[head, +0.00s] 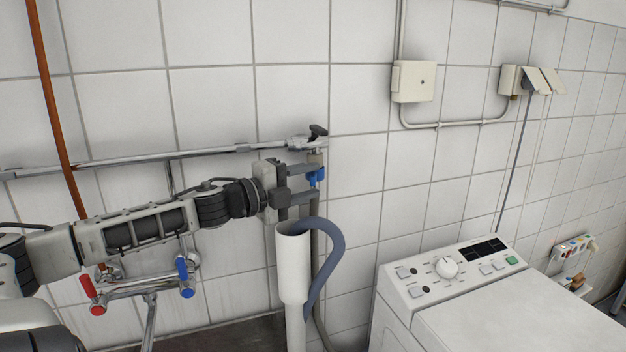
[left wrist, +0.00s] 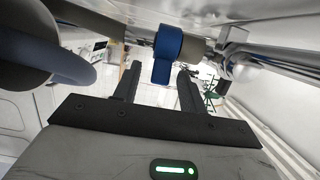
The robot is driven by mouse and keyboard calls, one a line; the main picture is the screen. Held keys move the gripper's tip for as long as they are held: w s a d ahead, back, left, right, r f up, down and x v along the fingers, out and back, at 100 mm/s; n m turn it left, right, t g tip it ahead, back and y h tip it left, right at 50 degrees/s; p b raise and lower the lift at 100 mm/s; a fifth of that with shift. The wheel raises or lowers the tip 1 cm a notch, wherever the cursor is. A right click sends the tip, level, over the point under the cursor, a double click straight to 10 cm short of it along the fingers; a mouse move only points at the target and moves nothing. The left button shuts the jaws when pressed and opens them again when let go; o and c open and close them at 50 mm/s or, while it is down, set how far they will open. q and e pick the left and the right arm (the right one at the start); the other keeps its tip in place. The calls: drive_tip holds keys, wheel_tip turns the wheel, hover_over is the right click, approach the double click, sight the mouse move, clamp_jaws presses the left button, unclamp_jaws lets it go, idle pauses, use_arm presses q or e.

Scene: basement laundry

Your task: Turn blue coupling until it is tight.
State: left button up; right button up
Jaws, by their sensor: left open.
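The blue coupling (head: 317,176) sits below the black-handled tap (head: 317,133) at the right end of the wall pipe. In the left wrist view the blue coupling (left wrist: 167,45) has a tab pointing down toward the gripper and joins a grey-brown fitting. My left gripper (head: 310,183) is open, one finger above the other in the head view, with its tips at the coupling. In the left wrist view the coupling's tab lies between the directions of the two fingers (left wrist: 159,68); I cannot tell whether they touch it. My right gripper is not in view.
A white standpipe (head: 292,263) with a blue-grey hose (head: 333,247) hooked into it stands just below the gripper. A mixer tap with red and blue handles (head: 185,278) is under my left arm. A washing machine (head: 455,270) stands at right.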

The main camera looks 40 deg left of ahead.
use_arm(q)
drive_tip(key=shift+x, duration=0.8)
drive_tip(key=c, duration=0.9)
